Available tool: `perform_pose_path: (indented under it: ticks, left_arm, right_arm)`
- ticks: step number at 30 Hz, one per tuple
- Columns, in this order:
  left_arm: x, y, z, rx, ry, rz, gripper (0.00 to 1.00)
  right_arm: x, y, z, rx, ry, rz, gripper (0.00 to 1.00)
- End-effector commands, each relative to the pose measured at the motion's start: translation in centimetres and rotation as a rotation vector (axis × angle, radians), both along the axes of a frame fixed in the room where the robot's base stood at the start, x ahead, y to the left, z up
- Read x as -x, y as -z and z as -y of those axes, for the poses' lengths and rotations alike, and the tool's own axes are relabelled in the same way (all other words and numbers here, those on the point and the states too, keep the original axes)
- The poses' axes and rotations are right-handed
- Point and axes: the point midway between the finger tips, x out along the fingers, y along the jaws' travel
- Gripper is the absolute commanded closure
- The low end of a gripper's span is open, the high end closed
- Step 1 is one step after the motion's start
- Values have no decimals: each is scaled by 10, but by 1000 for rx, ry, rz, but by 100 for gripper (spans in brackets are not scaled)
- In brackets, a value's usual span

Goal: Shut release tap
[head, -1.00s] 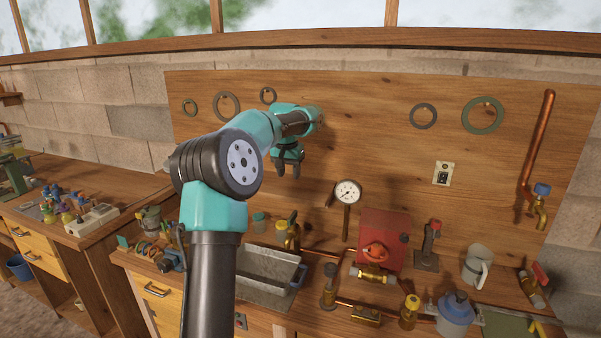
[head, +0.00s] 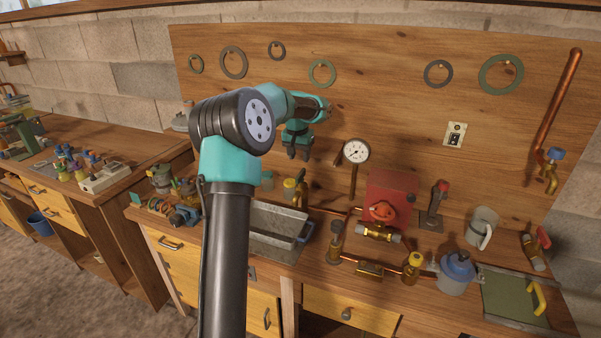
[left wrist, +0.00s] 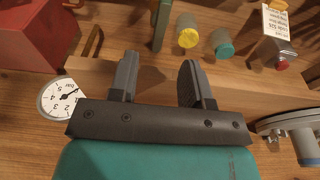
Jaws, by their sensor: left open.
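My left gripper (head: 298,152) is open and empty in front of the wooden board, left of the pressure gauge (head: 356,151). Its two spread fingers also show in the left wrist view (left wrist: 160,78). I cannot tell which tap is the release tap. A brass valve with a yellow cap (head: 290,188) stands below the gripper, partly hidden. A blue-handled tap (head: 555,154) hangs on the copper pipe at right. My right gripper is out of view.
A metal tray (head: 272,243) lies below the gripper. Copper pipework with brass fittings (head: 369,270) runs along the bench. A red-topped lever (head: 437,205), a grey mug (head: 482,228) and a blue-lidded pot (head: 457,272) stand to the right. The air around the gripper is clear.

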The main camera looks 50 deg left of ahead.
Motion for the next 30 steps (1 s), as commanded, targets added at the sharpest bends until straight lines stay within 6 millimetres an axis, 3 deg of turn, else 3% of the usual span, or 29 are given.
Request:
perform_pose_path:
  ticks: [9, 15, 26, 30]
  left_arm:
    - [-6, 49, -3, 0, -1, -2, 56]
    - [-9, 70, -4, 0, 0, -1, 56]
    - [-10, 75, -5, 0, 0, 0, 56]
    - [-10, 75, -5, 0, 0, 0, 66]
  right_arm:
    - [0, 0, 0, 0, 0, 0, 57]
    - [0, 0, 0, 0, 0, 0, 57]
    - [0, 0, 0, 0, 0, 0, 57]
    - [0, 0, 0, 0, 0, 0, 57]
